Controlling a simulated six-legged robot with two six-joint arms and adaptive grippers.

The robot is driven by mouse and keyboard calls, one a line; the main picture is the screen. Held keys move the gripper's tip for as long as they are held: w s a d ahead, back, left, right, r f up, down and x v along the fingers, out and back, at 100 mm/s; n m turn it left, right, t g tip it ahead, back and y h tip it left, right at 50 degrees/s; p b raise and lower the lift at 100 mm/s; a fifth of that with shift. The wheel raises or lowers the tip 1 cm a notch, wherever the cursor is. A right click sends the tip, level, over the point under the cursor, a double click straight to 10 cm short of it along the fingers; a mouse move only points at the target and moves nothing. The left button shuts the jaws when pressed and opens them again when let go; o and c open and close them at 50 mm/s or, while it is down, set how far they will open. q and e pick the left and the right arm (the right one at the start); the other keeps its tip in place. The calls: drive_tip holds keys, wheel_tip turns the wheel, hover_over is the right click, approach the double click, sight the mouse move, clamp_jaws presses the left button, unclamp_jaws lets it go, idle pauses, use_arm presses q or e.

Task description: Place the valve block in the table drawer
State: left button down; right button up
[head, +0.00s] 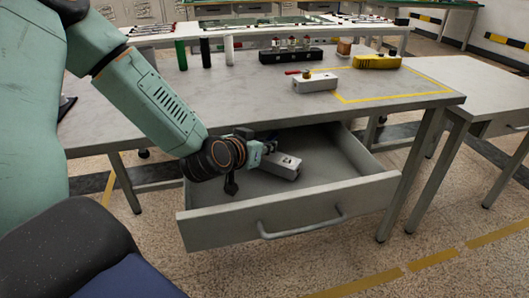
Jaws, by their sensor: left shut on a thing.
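The valve block (283,167), a small grey metal block with a dark hole on its top, is at the tip of my left gripper (266,155). My left gripper is shut on it. My arm reaches over the drawer's left side, and the block is inside the outline of the open table drawer (345,192). I cannot tell whether the block touches the drawer floor. The drawer is grey, pulled out, with a bar handle on its front. The gripper's fingers are small and partly hidden. My right gripper is not in view.
On the table (220,100) stand a white block with a red lever (316,82), a yellow device (377,62), a dark rack (290,56) and several upright cylinders (205,53). Yellow tape marks the table's right part. The drawer's right side looks empty. Another table (475,85) stands at right.

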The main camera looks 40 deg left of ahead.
use_arm(q)
drive_tip(key=shift+s+a, duration=0.1)
drive_tip(key=shift+a, duration=0.05)
drive_tip(key=shift+f, duration=0.15)
drive_tip(key=c, duration=1.2)
unclamp_jaws()
drive_tip(key=shift+o, duration=0.2)
drive_tip(key=shift+s+r, duration=0.1)
drive_tip(key=shift+r, duration=0.1)
drive_tip(key=p+v, duration=0.4)
drive_tip(key=shift+s+r, duration=0.25)
drive_tip(key=shift+p+v, duration=1.25)
drive_tip(key=shift+p, duration=0.25)
drive_tip(key=shift+s+f, duration=0.1)
drive_tip(key=shift+f, duration=0.05)
